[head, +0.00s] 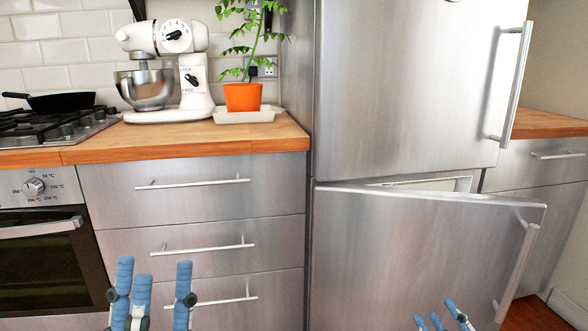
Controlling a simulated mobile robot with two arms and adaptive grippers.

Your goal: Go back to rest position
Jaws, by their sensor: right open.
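My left gripper (154,268) is at the bottom left, in front of the steel drawers. Its blue fingers point up and stand apart, with nothing between them. My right gripper (441,312) is at the bottom right, low in front of the fridge's lower door (410,250). Its blue fingertips are spread and hold nothing; the rest of it is cut off by the frame edge. Neither gripper is on a handle.
The lower fridge door stands ajar, with its handle (516,270) at the right. The upper door (410,85) appears shut. Drawers (190,187) are shut. The counter (200,137) holds a mixer (162,38) and potted plant (242,97). A pan (62,101) sits on the hob.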

